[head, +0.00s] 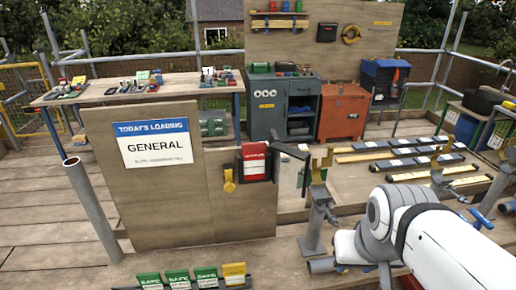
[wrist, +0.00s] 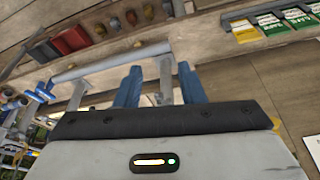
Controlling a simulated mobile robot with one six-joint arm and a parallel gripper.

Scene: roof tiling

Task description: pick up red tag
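The red tag (head: 254,161) hangs at the upper right part of the wooden sign board in the head view, with white lettering on it. A yellow round-ended tag (head: 229,180) hangs just left of it. My gripper (wrist: 160,82) shows in the wrist view with two blue fingers spread apart and nothing held between them. In the head view my white arm comes in from the lower right; my fingers cannot be made out there. The gripper is away from the red tag, and I cannot make out the tag in the wrist view.
A rack of green tags and one yellow tag (head: 234,273) stands at the bottom of the head view; its yellow tag also shows in the wrist view (wrist: 245,32). A dark flap and grey posts (head: 316,215) stand right of the red tag. Grey tube (head: 90,205) stands left.

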